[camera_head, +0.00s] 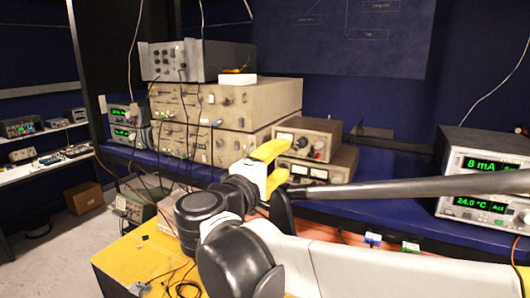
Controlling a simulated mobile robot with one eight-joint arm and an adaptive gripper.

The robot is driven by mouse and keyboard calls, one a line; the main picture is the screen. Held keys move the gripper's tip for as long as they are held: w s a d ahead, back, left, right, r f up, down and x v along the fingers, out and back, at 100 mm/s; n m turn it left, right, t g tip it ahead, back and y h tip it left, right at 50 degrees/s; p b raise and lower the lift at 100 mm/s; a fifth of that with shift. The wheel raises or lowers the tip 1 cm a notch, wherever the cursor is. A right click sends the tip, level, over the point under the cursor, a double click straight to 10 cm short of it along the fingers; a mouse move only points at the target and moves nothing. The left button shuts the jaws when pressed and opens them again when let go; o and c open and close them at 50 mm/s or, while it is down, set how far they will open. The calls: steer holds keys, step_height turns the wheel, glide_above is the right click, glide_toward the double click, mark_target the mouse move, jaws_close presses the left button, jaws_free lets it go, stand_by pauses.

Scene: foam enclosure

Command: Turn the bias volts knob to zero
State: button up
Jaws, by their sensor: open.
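My gripper (284,162), with yellow fingers, is raised at the middle of the view. Its fingers are open with nothing seen between them. Just behind and to the right of it are two small stacked beige instruments, the upper one (326,134) with a meter and knobs and the lower one (345,167) with meters. A dark knob (320,144) shows on the upper one's front. No label is readable, so I cannot tell which knob is bias volts. The fingers overlap the left part of these fronts in the picture; I cannot tell whether they touch.
Large beige instruments (270,98) with a grey unit (213,60) on top stand left of the small pair, with cables hanging in front. Display units (485,163) stand at the right on the blue bench (375,210). A dark rod crosses the right side.

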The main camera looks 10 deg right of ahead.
mark_target(301, 144)
steer(key=shift+s+a, duration=0.35)
steer(key=shift+s, duration=0.15)
steer(key=w+d+m, duration=0.2)
steer(key=w+m, duration=0.1)
steer(key=w+d+m, duration=0.3)
steer(key=w+d+m+p, duration=0.1)
steer(key=w+d+m, duration=0.1)
steer(key=w+m, duration=0.2)
steer(key=shift+d+r, duration=0.1)
steer(key=shift+d, duration=0.15)
jaws_close()
